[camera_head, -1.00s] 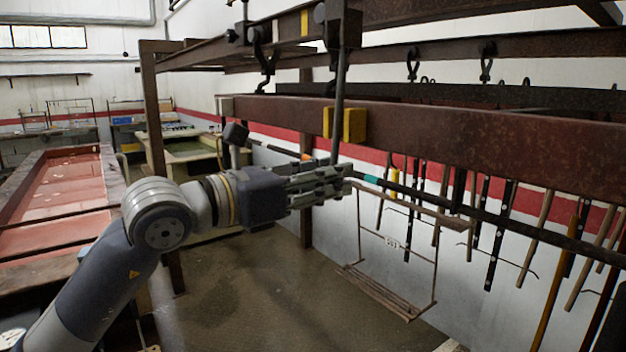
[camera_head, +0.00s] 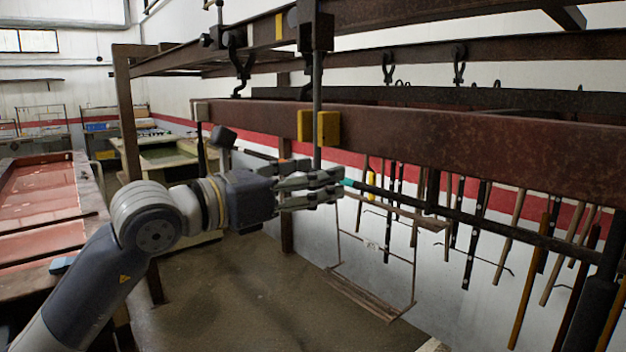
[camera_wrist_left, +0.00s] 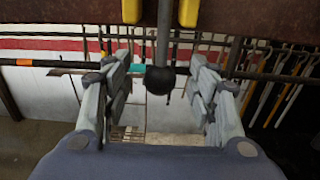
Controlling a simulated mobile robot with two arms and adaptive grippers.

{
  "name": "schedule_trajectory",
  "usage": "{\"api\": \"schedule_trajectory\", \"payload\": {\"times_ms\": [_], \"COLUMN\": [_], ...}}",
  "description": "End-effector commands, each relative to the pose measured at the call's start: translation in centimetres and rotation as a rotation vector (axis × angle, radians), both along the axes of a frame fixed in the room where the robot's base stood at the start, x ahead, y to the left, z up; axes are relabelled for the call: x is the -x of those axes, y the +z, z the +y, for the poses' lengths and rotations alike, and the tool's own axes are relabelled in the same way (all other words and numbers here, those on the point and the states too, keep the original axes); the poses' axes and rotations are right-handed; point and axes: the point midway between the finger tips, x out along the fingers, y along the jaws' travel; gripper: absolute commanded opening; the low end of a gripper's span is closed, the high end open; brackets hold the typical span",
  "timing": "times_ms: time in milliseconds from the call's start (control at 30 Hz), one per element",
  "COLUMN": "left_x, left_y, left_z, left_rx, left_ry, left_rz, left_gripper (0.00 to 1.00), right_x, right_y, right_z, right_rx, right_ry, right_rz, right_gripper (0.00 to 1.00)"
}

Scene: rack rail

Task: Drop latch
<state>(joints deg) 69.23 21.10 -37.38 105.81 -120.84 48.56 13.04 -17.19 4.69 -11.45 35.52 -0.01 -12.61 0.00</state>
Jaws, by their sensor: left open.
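The latch appears to be the dark vertical rod (camera_head: 317,105) hanging from a black block under the top rail. It passes yellow blocks (camera_head: 328,128) on the rusty beam. In the left wrist view the rod (camera_wrist_left: 163,35) ends in a dark round knob (camera_wrist_left: 160,80). My left gripper (camera_head: 338,188) is open at the rod's lower end. In the left wrist view the knob appears between the spread fingers (camera_wrist_left: 162,88), with visible gaps on both sides. The head view hides the knob behind the fingers. My right gripper is not in view.
The rusty beam (camera_head: 430,140) runs just above the gripper. A long dark bar (camera_head: 480,218) with a teal band passes behind the fingers. Several tools hang along the wall at right. A wire-frame rack (camera_head: 375,300) hangs beyond the gripper. Open floor (camera_head: 240,300) lies below.

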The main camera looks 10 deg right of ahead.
Motion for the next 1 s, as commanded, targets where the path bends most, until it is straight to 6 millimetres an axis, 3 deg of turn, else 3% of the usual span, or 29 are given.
{"api": "schedule_trajectory", "payload": {"times_ms": [500, 1000], "left_x": [3.3, 3.4], "left_y": [-0.2, -0.6], "left_z": [5.0, 5.6], "left_rx": [0.0, 0.017], "left_ry": [0.002, -0.011], "left_rz": [-0.001, 0.028], "left_gripper": [0.53, 0.53], "right_x": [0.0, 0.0], "right_y": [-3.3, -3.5], "right_z": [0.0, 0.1], "right_rx": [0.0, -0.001], "right_ry": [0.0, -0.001], "right_rz": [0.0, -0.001], "right_gripper": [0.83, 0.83]}}
